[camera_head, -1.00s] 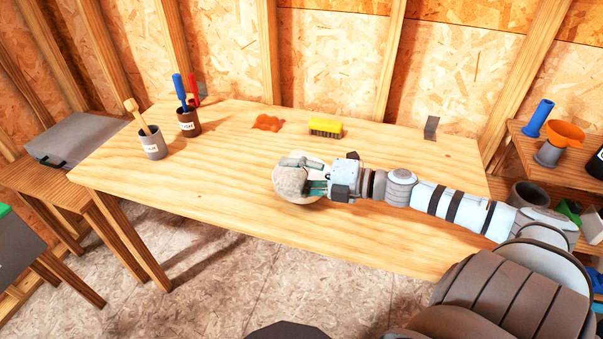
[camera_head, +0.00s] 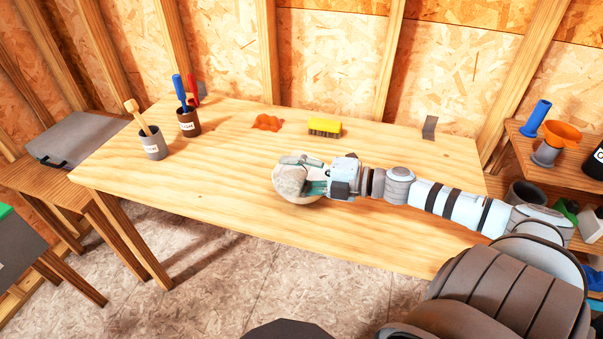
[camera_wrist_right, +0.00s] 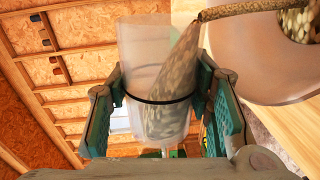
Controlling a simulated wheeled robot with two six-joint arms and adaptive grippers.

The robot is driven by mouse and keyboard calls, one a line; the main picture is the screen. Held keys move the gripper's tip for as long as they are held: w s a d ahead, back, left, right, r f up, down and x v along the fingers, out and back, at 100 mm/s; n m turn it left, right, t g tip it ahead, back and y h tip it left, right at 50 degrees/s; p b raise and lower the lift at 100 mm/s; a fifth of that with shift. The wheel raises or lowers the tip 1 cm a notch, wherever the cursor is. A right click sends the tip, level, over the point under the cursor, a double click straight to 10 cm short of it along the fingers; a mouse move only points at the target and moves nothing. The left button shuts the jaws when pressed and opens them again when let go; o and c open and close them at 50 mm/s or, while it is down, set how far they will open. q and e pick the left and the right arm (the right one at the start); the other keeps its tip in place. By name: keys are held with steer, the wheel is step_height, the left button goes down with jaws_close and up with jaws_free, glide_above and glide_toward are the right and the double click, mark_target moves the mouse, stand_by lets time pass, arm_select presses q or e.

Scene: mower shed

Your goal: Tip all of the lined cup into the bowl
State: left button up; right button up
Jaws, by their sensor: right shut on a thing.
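My right gripper (camera_head: 312,188) reaches in from the right over the table. In the right wrist view its green fingers (camera_wrist_right: 160,105) are shut on the lined cup (camera_wrist_right: 145,50), a clear cup with a dark line around it. The cup is tipped far over. Speckled grains lie along its lower side, and a stream of them runs from its lip into the bowl (camera_wrist_right: 262,75). Grains show inside the bowl. My left gripper is not in view.
On the wooden table (camera_head: 230,200) stand a grey pot (camera_head: 154,148) and a brown pot (camera_head: 189,124) with tools at the left. An orange item (camera_head: 267,122) and a yellow brush (camera_head: 324,127) lie behind the gripper. A shelf at the right holds an orange funnel (camera_head: 563,133).

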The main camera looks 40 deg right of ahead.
steer(key=shift+w+d+r+m+p, duration=0.1)
steer(key=shift+d+r+m+p, duration=0.15)
steer(key=shift+m+p, duration=0.35)
steer(key=shift+w+d+r+m+p, duration=0.1)
steer(key=shift+r+m+p, duration=0.15)
steer(key=shift+m+p, duration=0.35)
stand_by(1.3)
